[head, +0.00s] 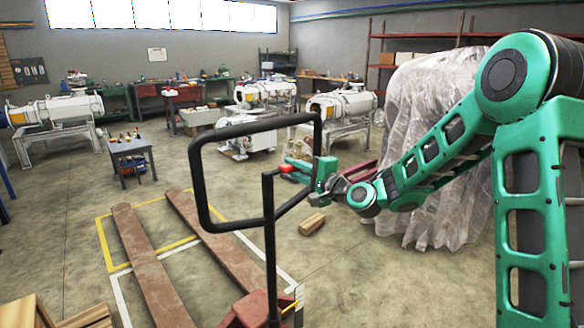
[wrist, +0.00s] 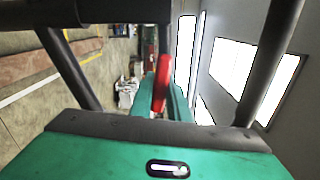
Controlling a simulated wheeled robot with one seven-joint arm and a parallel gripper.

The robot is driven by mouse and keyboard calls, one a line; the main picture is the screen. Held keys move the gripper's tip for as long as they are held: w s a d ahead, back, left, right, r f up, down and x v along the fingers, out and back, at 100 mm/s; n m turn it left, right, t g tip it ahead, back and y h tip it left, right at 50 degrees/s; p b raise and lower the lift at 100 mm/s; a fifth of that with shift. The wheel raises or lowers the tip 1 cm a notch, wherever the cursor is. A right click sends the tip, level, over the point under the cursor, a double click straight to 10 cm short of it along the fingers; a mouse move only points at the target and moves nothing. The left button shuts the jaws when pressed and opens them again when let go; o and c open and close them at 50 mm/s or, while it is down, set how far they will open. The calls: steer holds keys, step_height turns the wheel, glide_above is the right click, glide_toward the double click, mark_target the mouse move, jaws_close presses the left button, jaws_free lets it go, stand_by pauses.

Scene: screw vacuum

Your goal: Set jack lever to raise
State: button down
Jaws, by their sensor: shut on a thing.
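The pallet jack stands in front of me, with a black loop handle (head: 255,128) on an upright black shaft (head: 270,245). Its small red lever (head: 287,168) shows inside the loop, near its right side. My green gripper (head: 288,175) reaches in from the right, with its fingers at the lever. In the wrist view the red lever (wrist: 160,85) stands upright at the green fingers (wrist: 165,102), and they are shut on it. Dark handle bars (wrist: 72,70) cross the wrist view on both sides. The exact contact between fingers and lever is partly hidden.
Two rusty brown forks (head: 145,250) extend away over yellow and white floor lines. A wooden block (head: 312,223) lies on the floor below my arm. A plastic-wrapped object (head: 425,130) stands behind my arm. A small grey table (head: 130,148) and white machines stand farther back.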

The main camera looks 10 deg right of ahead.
steer(key=shift+f+m, duration=1.05)
steer(key=shift+m, duration=0.15)
steer(key=c, duration=1.7)
jaws_free()
steer(key=v, duration=1)
steer(key=shift+s+d, duration=0.25)
steer(key=shift+s, duration=0.05)
